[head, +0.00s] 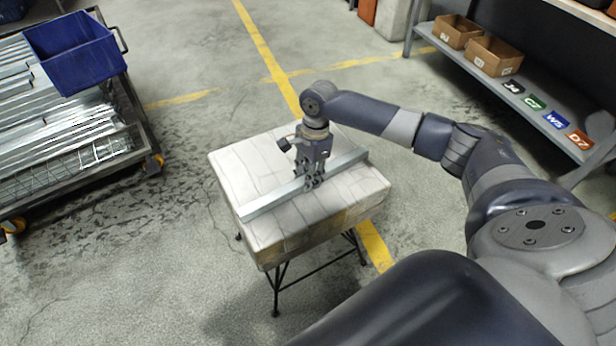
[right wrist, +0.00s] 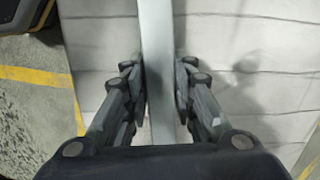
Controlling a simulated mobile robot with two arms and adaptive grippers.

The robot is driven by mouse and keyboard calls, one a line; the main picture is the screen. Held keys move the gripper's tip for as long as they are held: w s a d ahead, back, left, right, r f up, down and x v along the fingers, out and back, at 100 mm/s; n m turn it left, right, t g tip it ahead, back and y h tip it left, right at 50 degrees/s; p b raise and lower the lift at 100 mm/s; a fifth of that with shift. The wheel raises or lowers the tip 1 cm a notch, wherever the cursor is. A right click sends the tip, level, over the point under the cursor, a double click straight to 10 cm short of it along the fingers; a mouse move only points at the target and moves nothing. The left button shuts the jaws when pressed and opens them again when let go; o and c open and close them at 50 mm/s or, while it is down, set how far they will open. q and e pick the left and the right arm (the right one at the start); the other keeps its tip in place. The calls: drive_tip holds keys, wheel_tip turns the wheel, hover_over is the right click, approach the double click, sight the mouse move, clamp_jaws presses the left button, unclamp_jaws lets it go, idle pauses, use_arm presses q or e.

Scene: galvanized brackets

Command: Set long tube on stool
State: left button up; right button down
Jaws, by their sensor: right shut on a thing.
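The long tube (head: 270,200) is a straight pale metal bar with a square section. It lies level across the top of the stool (head: 345,201), running from the front left to the back right. The stool has a light, cracked-looking padded top and thin black legs. My right gripper (head: 313,183) points down and is shut on the tube near its middle. In the right wrist view the tube (right wrist: 156,40) runs between the fingers, with the stool top (right wrist: 250,60) close beneath. Whether the tube touches the top is hard to tell. My left gripper is not in view.
A cart (head: 150,140) with metal profiles and a blue bin (head: 78,55) stands at the left. A shelf (head: 520,88) with cardboard boxes (head: 494,56) and coloured labels is at the back right. The concrete floor around the stool is clear, with yellow lines.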

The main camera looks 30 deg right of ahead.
drive_tip(key=shift+r, duration=0.1)
drive_tip(key=shift+w, duration=0.1)
drive_tip(key=c, duration=1.3)
unclamp_jaws()
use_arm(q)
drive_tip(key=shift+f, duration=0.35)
use_arm(e)
drive_tip(key=shift+r, duration=0.35)
use_arm(q)
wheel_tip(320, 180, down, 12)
drive_tip(key=p, duration=0.3)
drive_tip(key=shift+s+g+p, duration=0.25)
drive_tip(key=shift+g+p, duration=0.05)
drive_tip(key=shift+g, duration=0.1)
use_arm(e)
drive_tip(key=r, duration=0.3)
drive_tip(key=d+r, duration=0.1)
drive_tip(key=r, duration=0.7)
drive_tip(key=shift+d+r, duration=0.1)
drive_tip(key=shift+d, duration=0.1)
